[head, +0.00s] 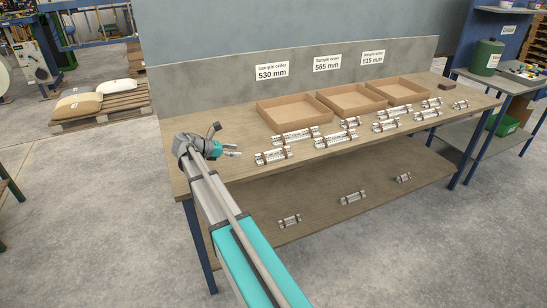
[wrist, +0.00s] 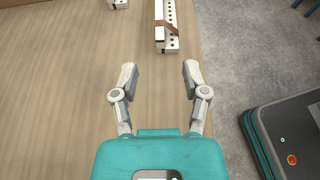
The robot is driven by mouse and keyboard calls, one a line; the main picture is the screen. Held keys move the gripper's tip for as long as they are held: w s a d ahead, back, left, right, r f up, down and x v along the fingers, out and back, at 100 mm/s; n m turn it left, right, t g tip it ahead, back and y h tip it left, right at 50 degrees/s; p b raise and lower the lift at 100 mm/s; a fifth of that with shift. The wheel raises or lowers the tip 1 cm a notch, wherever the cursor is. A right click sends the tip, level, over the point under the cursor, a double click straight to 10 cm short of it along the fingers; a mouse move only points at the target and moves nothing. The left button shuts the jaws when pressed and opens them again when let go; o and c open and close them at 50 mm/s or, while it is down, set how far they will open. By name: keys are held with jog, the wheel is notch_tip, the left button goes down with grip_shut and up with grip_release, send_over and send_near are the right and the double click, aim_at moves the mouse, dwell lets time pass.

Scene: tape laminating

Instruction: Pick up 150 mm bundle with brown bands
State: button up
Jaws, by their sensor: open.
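Several pale banded bundles lie in loose rows on the workbench (head: 215,185). Their length marks are too small to read, so I cannot tell which one is 150 mm. The nearest bundle (head: 273,157) lies just right of my gripper (head: 236,150) in the head view and has dark bands. In the wrist view a white bundle with dark holes and a brown band (wrist: 172,38) lies ahead of my gripper (wrist: 159,72), partly cut off at the top. My gripper is open and empty, above the bench and apart from the bundles.
Three open cardboard trays stand along the back, labelled 530 mm (head: 292,122), 565 mm (head: 345,112) and 515 mm (head: 393,100). Several more bundles lie on the lower shelf (head: 250,215). Another bundle (wrist: 119,4) shows at the wrist view's top edge. The bench's left end is clear.

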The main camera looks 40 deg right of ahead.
aim_at(262, 154)
jog(key=b+x, duration=0.3)
jog(key=x, duration=0.5)
jog(key=shift+f, duration=0.1)
jog(key=shift+b+x, duration=1)
jog(key=shift+x, duration=1.55)
grip_shut()
